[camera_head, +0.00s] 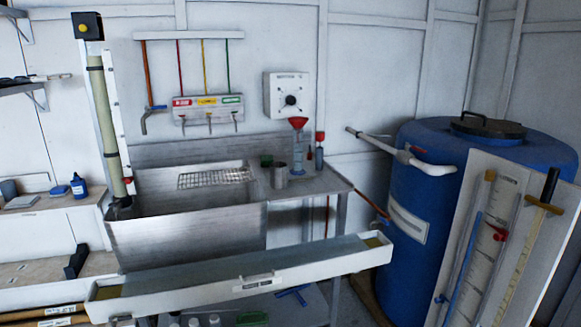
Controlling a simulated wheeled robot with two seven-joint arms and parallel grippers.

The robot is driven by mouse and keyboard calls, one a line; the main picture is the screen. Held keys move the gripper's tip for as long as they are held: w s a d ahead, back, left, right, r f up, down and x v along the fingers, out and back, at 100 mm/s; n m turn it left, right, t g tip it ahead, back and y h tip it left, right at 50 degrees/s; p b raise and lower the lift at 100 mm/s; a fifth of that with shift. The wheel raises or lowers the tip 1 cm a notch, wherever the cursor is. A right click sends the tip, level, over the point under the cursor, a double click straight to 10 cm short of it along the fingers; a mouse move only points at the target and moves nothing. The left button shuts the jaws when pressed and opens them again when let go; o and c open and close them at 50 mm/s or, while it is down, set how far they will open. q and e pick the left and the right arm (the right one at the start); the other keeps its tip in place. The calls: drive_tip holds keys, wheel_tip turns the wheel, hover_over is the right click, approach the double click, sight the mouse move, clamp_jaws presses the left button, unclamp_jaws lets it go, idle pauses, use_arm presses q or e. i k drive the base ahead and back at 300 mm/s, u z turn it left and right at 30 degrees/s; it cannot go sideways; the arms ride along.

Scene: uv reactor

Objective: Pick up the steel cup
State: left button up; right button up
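The steel cup (279,176) is a small grey metal cylinder. It stands upright on the steel counter (322,180), just right of the sink basin (190,238). Its sides are in plain sight. A small dark green item (266,160) is close behind it to the left. A clear cylinder with a red funnel (298,124) stands behind it to the right. Neither of my grippers shows in the head view, so their state is hidden.
A long white trough (240,283) crosses in front of the sink and counter. A wire rack (214,178) lies over the basin's back. A blue barrel (420,240) stands right of the counter.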

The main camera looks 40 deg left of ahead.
sight(278, 169)
drive_tip(key=u, duration=0.75)
drive_tip(key=i, duration=1.35)
drive_tip(key=u, duration=1.1)
